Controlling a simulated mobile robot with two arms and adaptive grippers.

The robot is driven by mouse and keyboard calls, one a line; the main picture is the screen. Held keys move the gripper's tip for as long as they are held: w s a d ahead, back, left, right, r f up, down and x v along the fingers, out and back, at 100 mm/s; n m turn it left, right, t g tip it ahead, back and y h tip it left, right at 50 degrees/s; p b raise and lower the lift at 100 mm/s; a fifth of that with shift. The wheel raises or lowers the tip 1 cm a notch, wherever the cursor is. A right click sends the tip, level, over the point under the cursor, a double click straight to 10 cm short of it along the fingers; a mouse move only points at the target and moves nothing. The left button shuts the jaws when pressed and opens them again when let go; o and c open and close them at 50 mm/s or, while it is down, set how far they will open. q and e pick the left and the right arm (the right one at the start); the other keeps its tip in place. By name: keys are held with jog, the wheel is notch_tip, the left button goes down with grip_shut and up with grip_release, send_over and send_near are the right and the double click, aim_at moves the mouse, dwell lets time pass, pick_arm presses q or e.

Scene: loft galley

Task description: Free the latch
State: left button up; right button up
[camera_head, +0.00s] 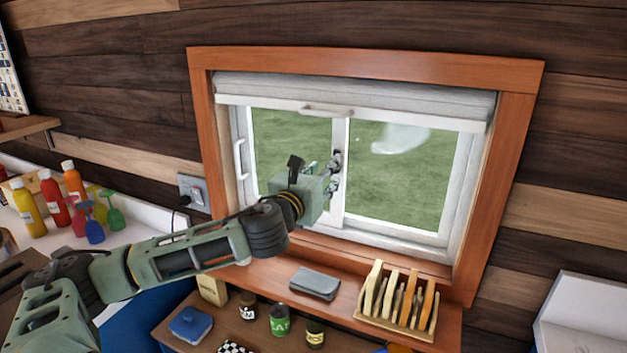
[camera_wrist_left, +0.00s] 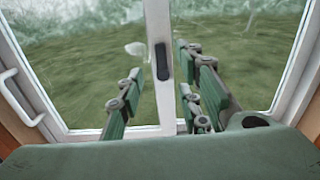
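The latch (camera_wrist_left: 162,62) is a small dark upright piece on the white middle stile of the sliding window (camera_head: 341,205). In the left wrist view it stands between my finger lines, a little beyond the left fingers. My left gripper (camera_head: 333,170) reaches to the middle stile. In the left wrist view my left gripper (camera_wrist_left: 158,78) is open, with fingers on both sides of the stile and nothing between them that it grips. I cannot tell whether a fingertip touches the latch. In the head view the gripper largely hides the latch. My right gripper is not in view.
A white pull handle (camera_head: 240,160) is on the window's left side. A rolled blind (camera_head: 350,95) hangs above. On the sill are a grey folded item (camera_head: 315,283) and a wooden rack (camera_head: 400,305). Bottles (camera_head: 50,195) stand on the left counter, with jars (camera_head: 279,320) below the sill.

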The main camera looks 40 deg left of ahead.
pick_arm(q)
jog(key=shift+v, duration=2.55)
